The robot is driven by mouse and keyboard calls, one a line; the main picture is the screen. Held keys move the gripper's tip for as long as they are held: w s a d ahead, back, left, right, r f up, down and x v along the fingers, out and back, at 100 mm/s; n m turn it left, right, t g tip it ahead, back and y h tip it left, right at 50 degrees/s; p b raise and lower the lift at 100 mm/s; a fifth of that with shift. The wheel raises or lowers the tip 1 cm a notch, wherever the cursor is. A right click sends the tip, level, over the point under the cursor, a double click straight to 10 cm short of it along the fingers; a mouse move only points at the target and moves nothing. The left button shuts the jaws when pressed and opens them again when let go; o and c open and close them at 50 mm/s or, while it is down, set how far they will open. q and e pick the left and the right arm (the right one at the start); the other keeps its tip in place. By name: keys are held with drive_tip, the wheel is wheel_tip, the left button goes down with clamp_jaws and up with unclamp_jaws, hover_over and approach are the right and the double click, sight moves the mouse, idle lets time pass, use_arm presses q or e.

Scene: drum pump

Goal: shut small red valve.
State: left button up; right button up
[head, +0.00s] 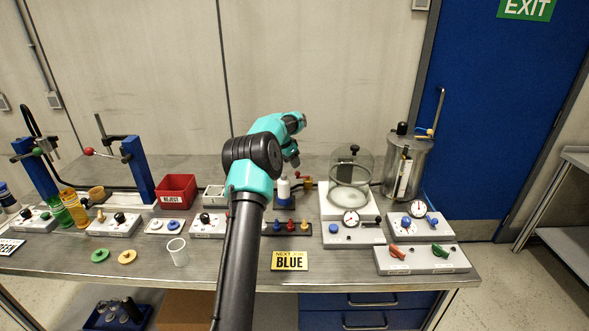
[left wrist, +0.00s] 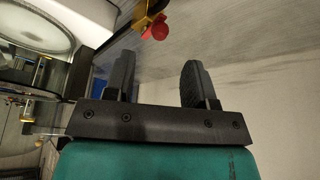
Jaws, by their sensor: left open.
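A small brass valve (head: 308,183) with a red handle stands at the back of the bench, behind the row of colored pegs. In the left wrist view its brass body (left wrist: 146,20) and round red knob (left wrist: 156,29) show at the top edge, partly cut off. My left gripper (head: 293,158) is above and slightly left of the valve in the head view. In the left wrist view the gripper (left wrist: 157,75) is open, with the red knob beyond the gap between its fingertips and apart from them. Nothing is between the fingers. My right gripper is not in view.
A glass bell jar (head: 351,170) and a metal canister (head: 406,165) stand right of the valve. A white bottle (head: 283,188) stands close on its left. A red reject bin (head: 176,191) is further left. A panel with red and green levers (head: 422,261) lies at front right.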

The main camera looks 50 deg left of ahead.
sight(297, 173)
use_arm(q)
drive_tip(key=v, duration=1)
drive_tip(key=shift+r, duration=0.3)
drive_tip(key=shift+s, duration=0.1)
drive_tip(key=d+n+y, duration=0.1)
drive_tip(key=n, duration=0.2)
drive_tip(key=w+d+n+y, duration=0.1)
drive_tip(key=d+n, duration=0.1)
drive_tip(key=n, duration=0.1)
drive_tip(key=d+n+g+y, duration=0.1)
drive_tip(key=d+n, duration=0.1)
drive_tip(key=n, duration=0.1)
drive_tip(key=shift+w+d, duration=0.15)
drive_tip(key=shift+w, duration=0.2)
drive_tip(key=shift+f, duration=0.15)
drive_tip(key=x, duration=1.7)
drive_tip(key=shift+a+f, duration=0.1)
drive_tip(key=shift+a, duration=0.15)
